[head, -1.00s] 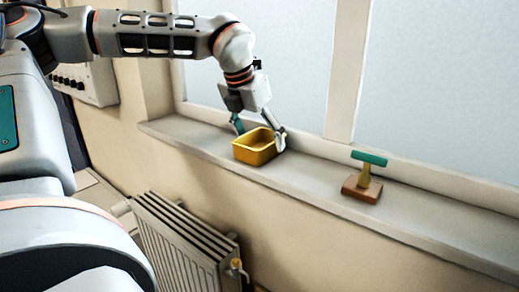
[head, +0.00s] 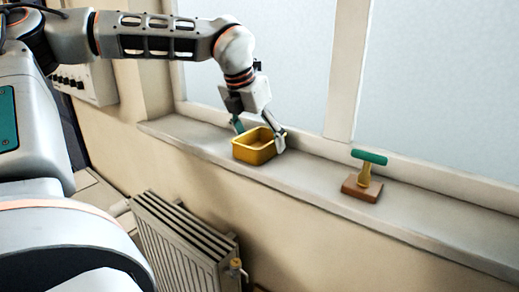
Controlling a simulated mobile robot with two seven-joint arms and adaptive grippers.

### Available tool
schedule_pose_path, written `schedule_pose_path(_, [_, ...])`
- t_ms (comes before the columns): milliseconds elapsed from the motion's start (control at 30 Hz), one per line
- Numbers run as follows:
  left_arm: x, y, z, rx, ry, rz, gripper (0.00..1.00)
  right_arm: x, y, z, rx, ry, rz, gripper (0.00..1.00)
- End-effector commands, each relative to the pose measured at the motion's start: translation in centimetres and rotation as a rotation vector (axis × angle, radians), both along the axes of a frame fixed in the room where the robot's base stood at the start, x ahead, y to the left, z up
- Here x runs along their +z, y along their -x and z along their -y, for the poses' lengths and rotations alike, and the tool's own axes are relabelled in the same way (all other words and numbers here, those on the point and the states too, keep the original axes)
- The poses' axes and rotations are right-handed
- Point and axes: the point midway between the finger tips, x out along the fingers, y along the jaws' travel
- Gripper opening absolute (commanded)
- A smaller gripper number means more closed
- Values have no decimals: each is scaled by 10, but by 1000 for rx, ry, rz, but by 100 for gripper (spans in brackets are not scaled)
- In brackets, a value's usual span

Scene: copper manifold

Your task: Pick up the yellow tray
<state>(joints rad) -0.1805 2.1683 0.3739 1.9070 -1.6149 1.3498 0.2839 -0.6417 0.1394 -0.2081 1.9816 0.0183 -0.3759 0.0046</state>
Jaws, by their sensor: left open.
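The yellow tray (head: 254,154) is a small open box standing upright on the window sill, in the middle of the head view. My left gripper (head: 259,139) reaches down over it from above. Its fingers are spread, one at the tray's far left side and one at its right end. The gripper is open, and I cannot tell whether either finger touches the tray. The tray looks empty inside. My right gripper is not in view.
A brown block with a yellow stem and a green bar handle (head: 369,171) stands on the sill (head: 310,183) to the right. Bare sill lies between it and the tray. A radiator (head: 185,245) is below, and the window frame (head: 345,70) rises behind.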

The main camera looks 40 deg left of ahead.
Motion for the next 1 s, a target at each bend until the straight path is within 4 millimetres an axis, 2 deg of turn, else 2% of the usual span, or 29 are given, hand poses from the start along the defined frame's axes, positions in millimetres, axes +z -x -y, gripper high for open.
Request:
schedule_pose_path(733, [-3,0,0,0,0,0,79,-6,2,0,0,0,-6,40])
schedule_pose_path(900, [-3,0,0,0,0,-1,37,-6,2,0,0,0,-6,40])
schedule_pose_path(1000, [-3,0,0,0,0,0,37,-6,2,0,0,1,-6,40])
